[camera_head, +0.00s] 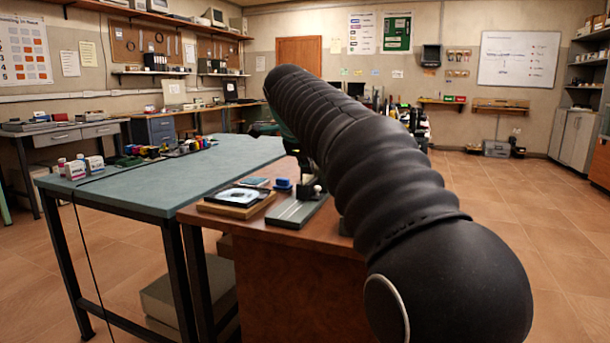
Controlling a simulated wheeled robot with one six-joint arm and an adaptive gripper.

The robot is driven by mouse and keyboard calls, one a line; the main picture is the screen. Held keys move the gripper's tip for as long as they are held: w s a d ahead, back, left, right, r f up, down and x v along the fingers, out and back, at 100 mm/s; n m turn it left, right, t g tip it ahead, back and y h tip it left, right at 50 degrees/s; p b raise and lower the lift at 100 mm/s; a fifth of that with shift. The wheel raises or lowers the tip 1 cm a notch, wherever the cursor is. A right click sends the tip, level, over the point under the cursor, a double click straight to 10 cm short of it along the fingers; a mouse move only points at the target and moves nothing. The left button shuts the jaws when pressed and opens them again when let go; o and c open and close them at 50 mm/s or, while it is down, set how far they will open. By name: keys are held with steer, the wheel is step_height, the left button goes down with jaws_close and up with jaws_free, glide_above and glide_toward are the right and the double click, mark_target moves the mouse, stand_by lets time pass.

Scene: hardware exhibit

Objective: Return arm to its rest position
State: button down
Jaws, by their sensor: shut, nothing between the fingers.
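My arm (370,165) is a thick black ribbed sleeve. It reaches from the bottom right of the head view up and away to the upper middle, over the right side of the brown wooden cabinet (290,285). I cannot make out my gripper; the far end of the arm turns away behind the sleeve. Nothing shows as being carried.
A blue-green table (190,165) adjoins the cabinet, with small boxes (85,167) and several coloured items at its far edge. On the cabinet lie a wooden tray (236,203) and a grey metal device (297,210), close left of my arm. Tiled floor (500,200) is open at right.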

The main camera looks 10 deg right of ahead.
steer(key=s+d+f+n+y, duration=0.1)
steer(key=s+f+n, duration=0.25)
steer(key=s, duration=0.35)
steer(key=s+d+f+n+g, duration=0.1)
steer(key=s+f+n, duration=0.2)
steer(key=s+n, duration=0.25)
steer(key=s+d+f+n+y, duration=0.1)
steer(key=s+f+n, duration=0.2)
steer(key=s, duration=0.4)
steer(key=s+f+n+g+y, duration=0.1)
steer(key=s+f+n, duration=0.9)
steer(key=s+f, duration=0.6)
steer(key=shift+s+a+f+n, duration=0.15)
steer(key=shift+s+a+n, duration=0.15)
steer(key=shift+s, duration=0.75)
